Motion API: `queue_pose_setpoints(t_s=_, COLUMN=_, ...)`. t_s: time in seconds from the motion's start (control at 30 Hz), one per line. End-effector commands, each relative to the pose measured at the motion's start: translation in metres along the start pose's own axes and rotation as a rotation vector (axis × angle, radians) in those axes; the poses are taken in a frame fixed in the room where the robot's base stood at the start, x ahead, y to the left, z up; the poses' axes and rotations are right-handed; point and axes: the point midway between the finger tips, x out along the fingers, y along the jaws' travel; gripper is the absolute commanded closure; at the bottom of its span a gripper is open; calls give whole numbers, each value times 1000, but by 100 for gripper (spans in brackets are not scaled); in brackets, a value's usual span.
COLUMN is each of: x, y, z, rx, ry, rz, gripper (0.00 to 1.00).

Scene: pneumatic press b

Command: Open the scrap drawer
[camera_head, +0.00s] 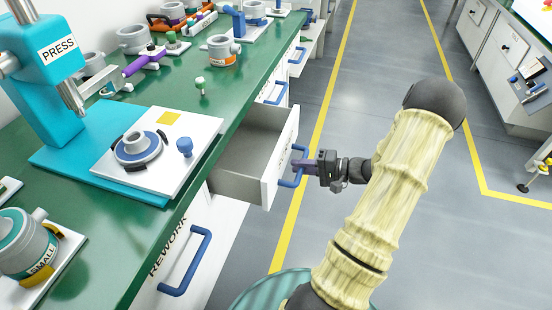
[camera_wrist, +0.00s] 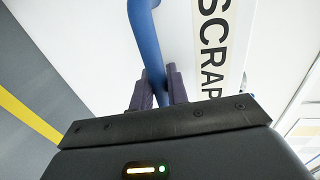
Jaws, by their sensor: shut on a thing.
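The scrap drawer (camera_head: 245,153) is a white-fronted grey drawer under the green bench, and it stands pulled out with its inside showing empty where visible. Its front with the SCRAP label (camera_wrist: 213,45) fills much of the wrist view. My gripper (camera_head: 300,165) is shut on the drawer's blue handle (camera_head: 286,183), from the aisle side. In the wrist view the blue handle (camera_wrist: 146,35) passes between the two dark fingers of my gripper (camera_wrist: 158,88).
The green bench (camera_head: 215,160) carries a teal press (camera_head: 45,45) and several fixtures. The REWORK drawer (camera_head: 190,250) below is closed, its blue handle sticking out. The grey aisle floor (camera_head: 310,230) with yellow lines is clear. Another bench (camera_head: 500,60) stands far right.

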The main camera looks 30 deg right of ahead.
Motion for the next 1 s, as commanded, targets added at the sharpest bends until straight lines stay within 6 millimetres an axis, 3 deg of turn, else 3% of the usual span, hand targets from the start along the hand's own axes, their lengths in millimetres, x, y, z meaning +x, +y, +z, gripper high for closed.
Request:
queue_pose_setpoints(t_s=0.03, x=-20, y=3, z=-2, rx=1, ry=11, rz=3, gripper=100)
queue_pose_setpoints(t_s=0.2, x=-70, y=13, z=-2, rx=0, ry=8, rz=2, gripper=100)
queue_pose_setpoints(t_s=0.4, x=-108, y=22, z=-1, rx=0, ry=6, rz=1, gripper=100)
queue_pose_setpoints(t_s=0.6, x=-123, y=25, z=-1, rx=-1, ry=4, rz=2, gripper=100)
queue_pose_setpoints(t_s=0.93, x=-123, y=26, z=-2, rx=-1, ry=4, rz=1, gripper=100)
queue_pose_setpoints(t_s=0.97, x=-123, y=26, z=-2, rx=-1, ry=4, rz=1, gripper=82)
queue_pose_setpoints(t_s=1.0, x=-123, y=26, z=-2, rx=-2, ry=4, rz=1, gripper=74)
